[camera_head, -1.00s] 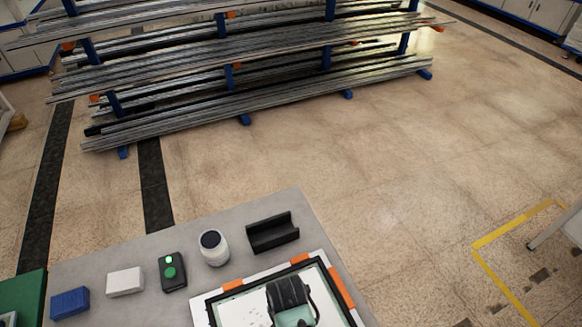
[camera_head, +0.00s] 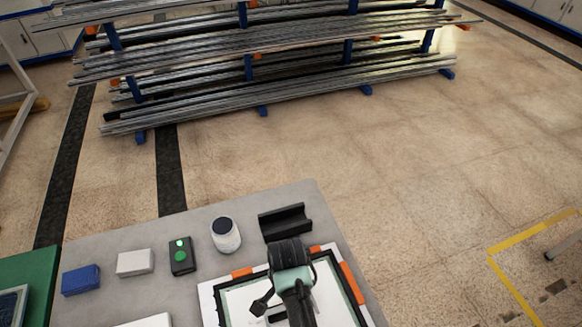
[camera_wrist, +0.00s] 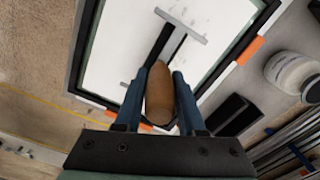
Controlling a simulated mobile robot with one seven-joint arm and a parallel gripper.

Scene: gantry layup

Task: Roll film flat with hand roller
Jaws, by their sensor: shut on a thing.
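My gripper (camera_wrist: 158,82) is shut on the brown handle of the hand roller (camera_wrist: 159,100). The roller's grey cross bar (camera_wrist: 181,26) lies beyond the fingers, over the white film (camera_wrist: 115,55). I cannot tell whether it touches the film. In the head view, my dark wrist and arm stand over the film panel (camera_head: 208,297) and hide the fingers and much of the film. The panel has a black frame with orange pieces at its edges. A black cradle (camera_head: 285,222) beside the panel's far edge is empty; it also shows in the wrist view (camera_wrist: 232,115).
On the grey table (camera_head: 140,285) stand a white jar with a dark lid (camera_head: 226,236), a black box with a green button (camera_head: 181,256), a white block (camera_head: 135,263) and a blue block (camera_head: 81,280). A rack of metal bars (camera_head: 290,90) stands on the floor beyond.

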